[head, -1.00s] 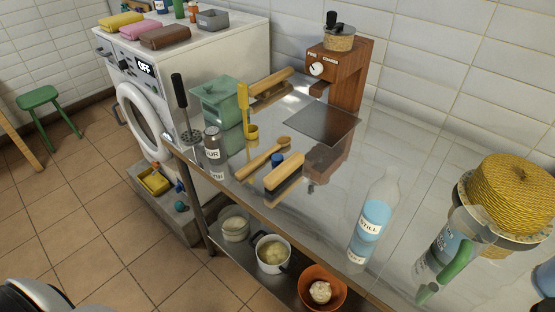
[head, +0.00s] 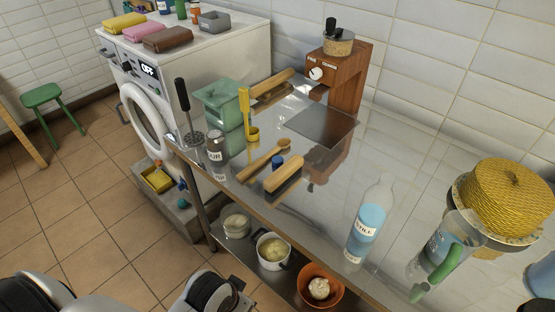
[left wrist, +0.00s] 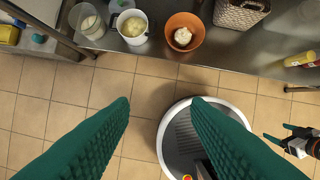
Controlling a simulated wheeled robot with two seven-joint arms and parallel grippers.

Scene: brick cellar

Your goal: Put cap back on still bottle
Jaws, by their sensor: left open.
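The still bottle (head: 370,215) stands upright near the front edge of the metal table in the head view. It is clear with a light blue band reading STILL, and its top looks bare. A small dark blue piece (head: 278,161), perhaps the cap, sits just behind the wooden brush (head: 284,174). My left gripper shows in the left wrist view as two teal fingers (left wrist: 160,104), spread apart with nothing between them, above the floor. A dark and white part with teal tips (left wrist: 294,143) at the right edge there looks like my right gripper; its opening is unclear.
A jug with a green handle (head: 438,270) and a yellow woven dome (head: 512,198) stand right of the bottle. A grinder (head: 342,80), green canister (head: 222,105) and shaker (head: 215,147) stand farther left. Pots and an orange bowl (head: 320,290) occupy the lower shelf.

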